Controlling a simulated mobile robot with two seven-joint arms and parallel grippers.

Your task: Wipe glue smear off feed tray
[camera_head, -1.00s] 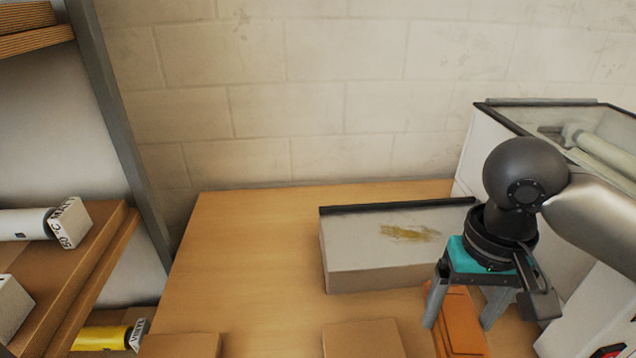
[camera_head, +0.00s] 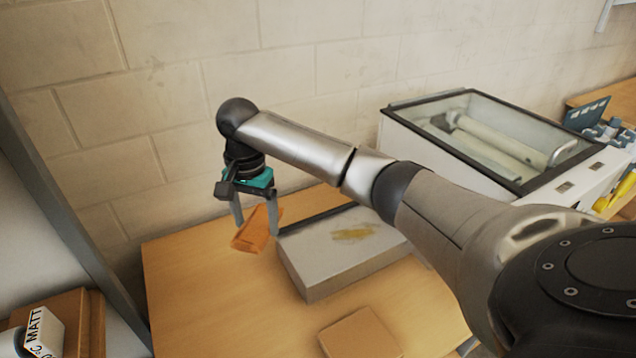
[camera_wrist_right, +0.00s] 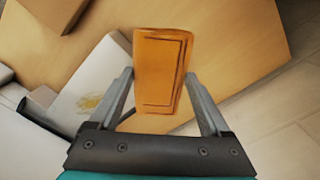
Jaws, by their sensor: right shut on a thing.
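The feed tray (camera_head: 306,270) is a low grey-white block on the wooden table, with a dark strip along its back edge. A yellow-brown glue smear (camera_head: 354,233) lies on its top; it also shows in the right wrist view (camera_wrist_right: 89,103). My right gripper (camera_head: 256,229) is shut on an orange cloth (camera_head: 252,236), folded flat, and holds it in the air just left of the tray. The cloth fills the space between the fingers in the right wrist view (camera_wrist_right: 163,72). My left gripper is not in view.
The laminator (camera_head: 450,165) with a glass lid and pale rollers stands right of the tray. A cardboard piece (camera_head: 360,335) lies at the table's front. The table (camera_head: 195,275) left of the tray is clear. A shelf with a box (camera_head: 45,332) is at lower left.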

